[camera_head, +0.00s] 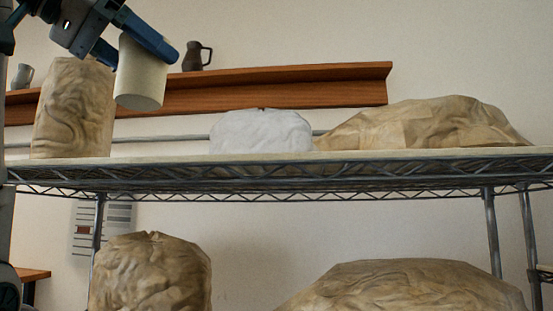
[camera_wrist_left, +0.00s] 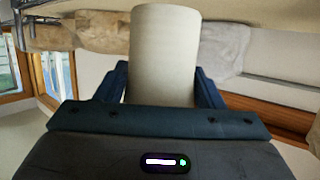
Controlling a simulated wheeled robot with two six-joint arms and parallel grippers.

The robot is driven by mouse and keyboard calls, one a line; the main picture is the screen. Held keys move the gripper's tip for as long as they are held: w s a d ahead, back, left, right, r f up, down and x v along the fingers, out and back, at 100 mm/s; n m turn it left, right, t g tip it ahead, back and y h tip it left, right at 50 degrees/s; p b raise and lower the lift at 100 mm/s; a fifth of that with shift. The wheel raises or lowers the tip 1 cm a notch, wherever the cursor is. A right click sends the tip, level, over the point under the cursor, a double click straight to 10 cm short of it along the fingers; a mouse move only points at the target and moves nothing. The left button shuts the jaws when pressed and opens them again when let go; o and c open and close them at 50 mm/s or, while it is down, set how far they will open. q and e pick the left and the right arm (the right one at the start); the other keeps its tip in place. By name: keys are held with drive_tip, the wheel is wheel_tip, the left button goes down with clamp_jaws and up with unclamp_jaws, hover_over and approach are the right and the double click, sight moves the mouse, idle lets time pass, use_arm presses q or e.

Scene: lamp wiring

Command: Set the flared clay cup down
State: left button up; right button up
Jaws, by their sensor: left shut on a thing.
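The flared clay cup (camera_head: 141,77) is a pale cream, plain cup that shows near the upper left of the head view. My left gripper (camera_head: 137,45) is shut on it, with blue fingers on either side of its upper part. In the left wrist view the cup (camera_wrist_left: 164,55) stands out between the two blue fingers (camera_wrist_left: 162,88). My right gripper is in neither view.
A tall tan bag (camera_head: 72,110), a white bag (camera_head: 262,131) and a long tan bag (camera_head: 425,124) stand on the top shelf. More tan bags (camera_head: 150,275) are below. A wooden wall ledge (camera_head: 290,88) behind holds a dark jug (camera_head: 196,56) and a grey jug (camera_head: 22,77).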

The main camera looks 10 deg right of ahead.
use_arm(q)
drive_tip(key=w+p, duration=0.1)
drive_tip(key=p, duration=0.2)
drive_tip(key=shift+w+d+r, duration=0.2)
drive_tip(key=shift+w+r, duration=0.15)
drive_tip(key=shift+w, duration=0.05)
drive_tip(key=w+d+f+p, duration=0.1)
drive_tip(key=w+d+p, duration=0.1)
drive_tip(key=w, duration=0.1)
drive_tip(key=w+d+f+p, duration=0.2)
drive_tip(key=w+d, duration=0.1)
drive_tip(key=w, duration=0.1)
drive_tip(key=w+d+f+p, duration=0.2)
drive_tip(key=w+d, duration=0.1)
drive_tip(key=w, duration=0.1)
drive_tip(key=shift+w+d+f, duration=0.1)
drive_tip(key=shift+d, duration=0.05)
drive_tip(key=shift+f, duration=0.25)
